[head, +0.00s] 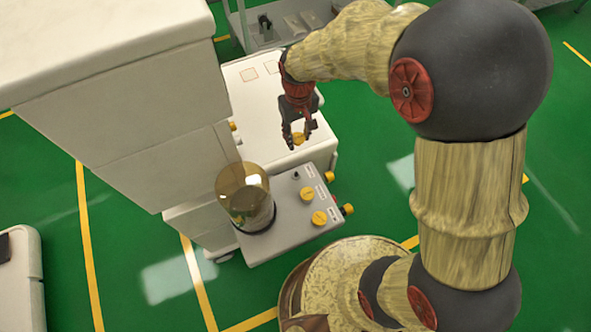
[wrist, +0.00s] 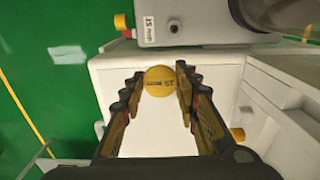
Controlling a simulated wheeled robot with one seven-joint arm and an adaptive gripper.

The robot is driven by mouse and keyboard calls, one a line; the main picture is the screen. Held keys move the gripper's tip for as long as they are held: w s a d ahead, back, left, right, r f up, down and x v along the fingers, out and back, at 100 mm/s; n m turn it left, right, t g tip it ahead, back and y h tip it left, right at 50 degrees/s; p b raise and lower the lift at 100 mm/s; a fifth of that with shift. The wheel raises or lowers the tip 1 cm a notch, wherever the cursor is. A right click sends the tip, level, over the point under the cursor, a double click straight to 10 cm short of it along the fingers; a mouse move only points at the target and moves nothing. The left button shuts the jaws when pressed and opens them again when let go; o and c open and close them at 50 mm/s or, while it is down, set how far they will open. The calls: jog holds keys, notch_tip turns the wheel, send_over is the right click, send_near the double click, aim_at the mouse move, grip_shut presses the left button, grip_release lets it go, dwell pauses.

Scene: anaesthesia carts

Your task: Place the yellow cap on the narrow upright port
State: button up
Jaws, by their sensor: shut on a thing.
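My gripper (head: 297,136) is shut on a round yellow cap (head: 299,139), above the white cart top. In the wrist view the cap (wrist: 159,82) sits between the two fingertips (wrist: 158,76), its printed face toward the camera. The narrow upright port (head: 295,175) is a small dark stub on the grey block (head: 285,238), near its far edge. It is bare and stands apart from the cap, nearer the head camera.
Two yellow caps (head: 307,193) (head: 319,218) sit on the block's top, and yellow side fittings (head: 347,209) stick out at its right. A tall brown-tinted canister (head: 243,195) stands left of the port. The white cart top (head: 262,115) is mostly clear. A tall white cabinet (head: 130,110) stands left.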

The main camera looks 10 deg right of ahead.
jog(key=b, duration=0.2)
send_over(296, 172)
notch_tip(296, 172, down, 6)
jog(key=shift+f, duration=0.15)
notch_tip(296, 172, down, 2)
jog(key=shift+s+f+b, duration=0.15)
jog(key=shift+f+b, duration=0.1)
jog(key=shift+b, duration=0.05)
jog(key=shift+f, duration=0.3)
jog(key=shift+f, duration=0.1)
jog(key=o, duration=0.8)
